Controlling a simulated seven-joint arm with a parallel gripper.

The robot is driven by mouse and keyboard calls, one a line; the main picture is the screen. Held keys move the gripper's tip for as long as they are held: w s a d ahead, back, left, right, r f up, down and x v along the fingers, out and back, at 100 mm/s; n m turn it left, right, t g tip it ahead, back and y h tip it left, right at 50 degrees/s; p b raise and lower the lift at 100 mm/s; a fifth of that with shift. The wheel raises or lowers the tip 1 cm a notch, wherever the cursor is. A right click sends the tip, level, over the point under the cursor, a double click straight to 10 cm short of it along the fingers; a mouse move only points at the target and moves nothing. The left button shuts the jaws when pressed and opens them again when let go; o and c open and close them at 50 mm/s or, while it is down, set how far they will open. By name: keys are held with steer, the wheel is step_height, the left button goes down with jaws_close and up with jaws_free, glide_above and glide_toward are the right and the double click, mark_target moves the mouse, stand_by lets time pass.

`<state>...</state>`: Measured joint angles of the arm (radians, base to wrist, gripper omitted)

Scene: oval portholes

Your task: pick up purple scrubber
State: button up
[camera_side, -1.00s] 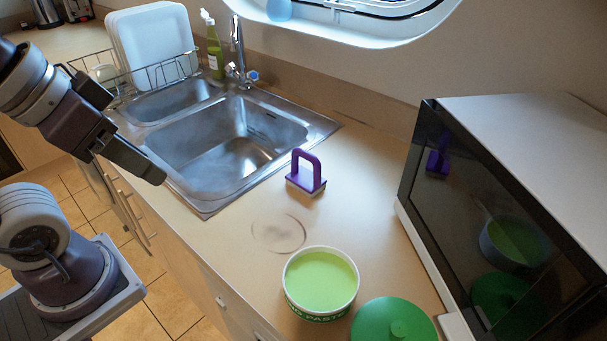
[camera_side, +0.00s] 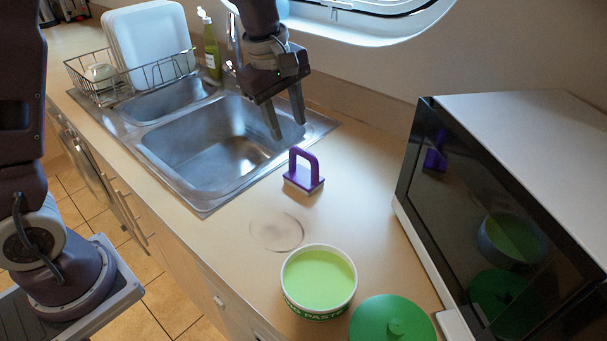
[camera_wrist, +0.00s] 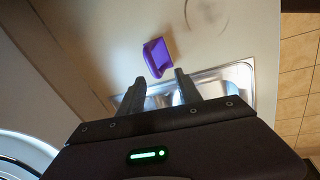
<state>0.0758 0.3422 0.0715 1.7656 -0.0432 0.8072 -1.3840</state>
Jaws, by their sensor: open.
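The purple scrubber (camera_side: 304,171) stands upright on the counter, just right of the sink, with its arched handle on top. It also shows in the wrist view (camera_wrist: 157,57), just beyond the fingertips. My gripper (camera_side: 287,130) is open and empty, pointing down above the sink's right part. It is higher than the scrubber and a little to its left, apart from it. In the wrist view my two fingers (camera_wrist: 159,78) are spread, with the sink behind them.
A tub of green paste (camera_side: 318,279) and a green lid (camera_side: 393,322) sit at the counter's front. A dark-fronted microwave (camera_side: 520,180) stands at right. A faint round stain (camera_side: 277,230) marks the counter. A dish rack (camera_side: 130,78) and green bottle (camera_side: 211,50) are behind the sink.

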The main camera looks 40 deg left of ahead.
mark_target(303, 150)
steer(key=shift+n, duration=0.9)
steer(key=w+f, duration=0.2)
steer(key=f, duration=0.1)
steer(key=shift+w+f, duration=0.2)
steer(key=shift+w, duration=0.05)
steer(key=x, duration=0.6)
steer(key=shift+w+d+f, duration=0.15)
steer(key=shift+d+f, duration=0.1)
steer(key=shift+f, duration=0.1)
jaws_close()
